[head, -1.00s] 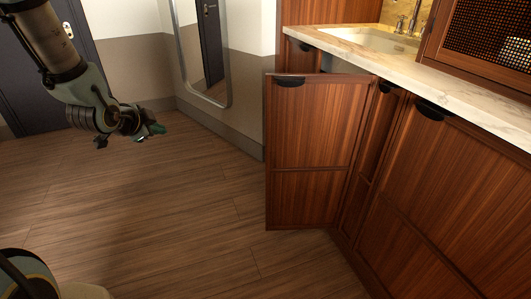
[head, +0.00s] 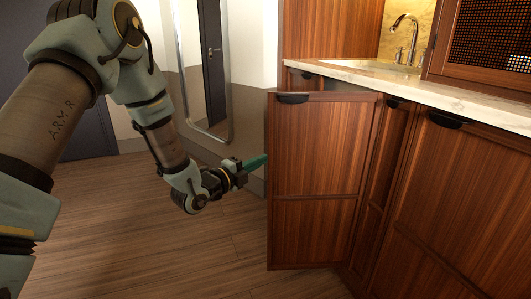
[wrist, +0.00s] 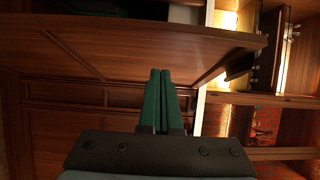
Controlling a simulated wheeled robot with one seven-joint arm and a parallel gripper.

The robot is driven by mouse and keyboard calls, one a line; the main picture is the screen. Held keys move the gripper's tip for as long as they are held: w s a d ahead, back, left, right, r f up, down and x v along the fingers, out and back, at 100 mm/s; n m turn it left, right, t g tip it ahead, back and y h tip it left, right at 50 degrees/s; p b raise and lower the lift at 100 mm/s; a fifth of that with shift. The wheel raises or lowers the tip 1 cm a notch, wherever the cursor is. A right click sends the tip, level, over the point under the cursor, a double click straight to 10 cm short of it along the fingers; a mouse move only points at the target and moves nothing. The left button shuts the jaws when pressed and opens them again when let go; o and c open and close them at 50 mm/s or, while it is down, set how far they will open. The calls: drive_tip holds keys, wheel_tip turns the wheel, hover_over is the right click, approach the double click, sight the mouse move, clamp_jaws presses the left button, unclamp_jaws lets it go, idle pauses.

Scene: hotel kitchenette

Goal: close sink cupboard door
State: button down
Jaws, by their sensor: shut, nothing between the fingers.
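The sink cupboard door (head: 318,170) is a reddish-brown wood panel with a dark pull (head: 292,99) at its top left. It stands swung open from the counter front. My gripper (head: 258,162) is at the left of the door's free edge, at about mid-height, with green fingers pointing right toward it. In the wrist view the fingers (wrist: 161,95) are together and empty, with wood panelling ahead and the lit cupboard interior (wrist: 230,90) to the right. I cannot tell whether the fingertips touch the door.
The marble counter (head: 430,92) with a sink and tap (head: 404,35) runs above the cupboards. Another closed cupboard door (head: 468,200) is at the right. A framed mirror (head: 205,70) hangs on the wall behind. The wooden floor (head: 120,230) at the left is clear.

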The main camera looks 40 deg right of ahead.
sight(274, 148)
drive_tip(key=w+d, duration=0.1)
drive_tip(key=d, duration=0.2)
drive_tip(key=w+d, duration=0.1)
drive_tip(key=shift+w+d, duration=0.65)
drive_tip(key=shift+d, duration=0.05)
drive_tip(key=shift+w, duration=0.1)
